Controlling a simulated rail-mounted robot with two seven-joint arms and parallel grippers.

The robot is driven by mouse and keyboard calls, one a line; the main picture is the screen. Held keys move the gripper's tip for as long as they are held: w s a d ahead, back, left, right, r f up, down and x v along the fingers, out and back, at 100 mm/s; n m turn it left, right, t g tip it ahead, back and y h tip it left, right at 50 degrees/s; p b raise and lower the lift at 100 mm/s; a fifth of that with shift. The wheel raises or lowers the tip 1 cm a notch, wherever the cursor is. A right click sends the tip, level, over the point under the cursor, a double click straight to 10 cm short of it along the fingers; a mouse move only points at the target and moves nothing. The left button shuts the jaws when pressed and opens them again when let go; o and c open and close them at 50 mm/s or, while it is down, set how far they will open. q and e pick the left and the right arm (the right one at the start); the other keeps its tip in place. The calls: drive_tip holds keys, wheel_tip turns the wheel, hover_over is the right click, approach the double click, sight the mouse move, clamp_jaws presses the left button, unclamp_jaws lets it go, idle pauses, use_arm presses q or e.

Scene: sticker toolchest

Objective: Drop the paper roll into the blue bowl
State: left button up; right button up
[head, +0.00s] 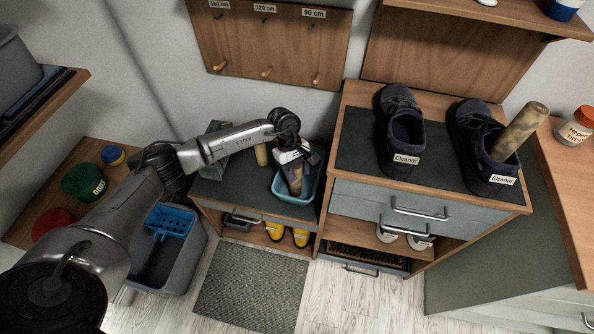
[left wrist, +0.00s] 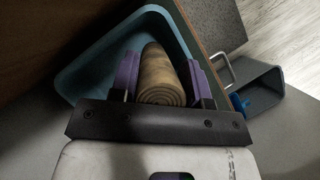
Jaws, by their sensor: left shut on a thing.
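My left gripper (head: 294,172) is shut on a tan, worn-looking paper roll (head: 295,182). The gripper is over the blue bowl (head: 314,187), and the roll's lower part appears within its rim; I cannot tell whether it touches the bottom. In the left wrist view, the roll (left wrist: 160,78) sits between the purple fingers, with the bowl (left wrist: 84,72) around and behind it. The bowl is a light blue, rectangular tub on the dark top of a low cabinet. My right gripper is not in view.
A third roll (head: 520,131) leans in a dark shoe (head: 483,143) on the taller cabinet at right. Yellow shoes (head: 301,237) are below the bowl. A grey bucket (head: 187,262) stands at lower left.

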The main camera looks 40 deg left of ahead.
use_arm(q)
drive_tip(key=shift+f, duration=0.25)
drive_tip(key=o, duration=1.1)
drive_tip(key=shift+r, duration=0.1)
drive_tip(key=shift+r, duration=0.25)
drive_tip(key=shift+p+v, duration=0.6)
drive_tip(key=shift+v, duration=5.65)
drive_tip(key=shift+d+r, duration=0.1)
drive_tip(key=shift+d, duration=0.05)
